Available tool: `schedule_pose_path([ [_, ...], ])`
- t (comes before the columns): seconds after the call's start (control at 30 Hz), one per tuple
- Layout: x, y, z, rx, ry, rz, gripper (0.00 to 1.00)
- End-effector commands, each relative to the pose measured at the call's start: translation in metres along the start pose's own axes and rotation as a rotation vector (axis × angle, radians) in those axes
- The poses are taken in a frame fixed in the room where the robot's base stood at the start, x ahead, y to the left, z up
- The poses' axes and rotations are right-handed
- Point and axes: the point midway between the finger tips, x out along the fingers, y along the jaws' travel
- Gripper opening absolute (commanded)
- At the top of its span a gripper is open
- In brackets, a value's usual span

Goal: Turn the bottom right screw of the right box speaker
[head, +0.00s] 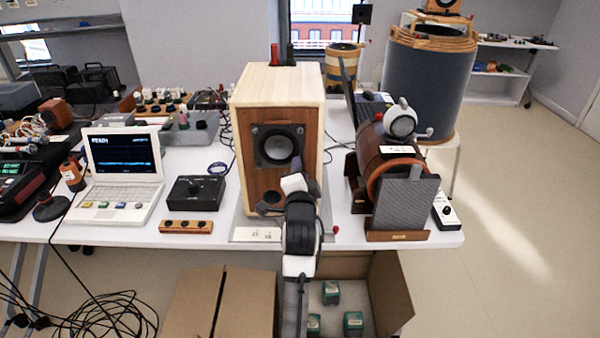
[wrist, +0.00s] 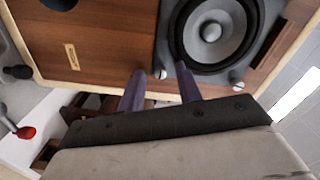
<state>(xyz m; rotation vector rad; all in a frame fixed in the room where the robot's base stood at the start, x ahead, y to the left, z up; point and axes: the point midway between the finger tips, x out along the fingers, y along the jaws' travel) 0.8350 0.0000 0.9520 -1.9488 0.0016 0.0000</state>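The box speaker (head: 283,90) stands on the table, a pale wood case with a brown front and a round driver (head: 278,146) in a dark square frame. In the wrist view, which is turned sideways, the driver (wrist: 213,32) fills the upper right. A silver screw (wrist: 160,74) sits at the frame corner nearest the label and table, its bottom right corner. Another screw (wrist: 236,83) is on the same side. My gripper (wrist: 162,82) is open, its two purple fingers on either side of the first screw in the picture. I cannot tell whether they touch it.
A wooden barrel-shaped unit with a grey panel (head: 407,206) stands close on the right. A laptop (head: 122,165), a black box (head: 196,193) and a wooden strip (head: 186,227) lie left. An open carton (head: 390,292) is below the table edge.

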Motion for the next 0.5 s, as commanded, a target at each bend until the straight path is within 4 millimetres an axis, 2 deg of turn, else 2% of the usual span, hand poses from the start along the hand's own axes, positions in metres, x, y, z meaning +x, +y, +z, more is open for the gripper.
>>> schedule_pose_path([
  [0.17, -0.002, 0.0, 0.0, -0.001, 0.0, -0.001, 0.34],
  [0.27, -0.01, 0.001, 0.001, -0.001, 0.0, -0.001, 0.34],
  [0.37, -0.027, 0.002, 0.001, -0.001, 0.0, -0.002, 0.34],
  [0.5, -0.059, 0.004, 0.001, -0.002, 0.0, -0.001, 0.34],
])
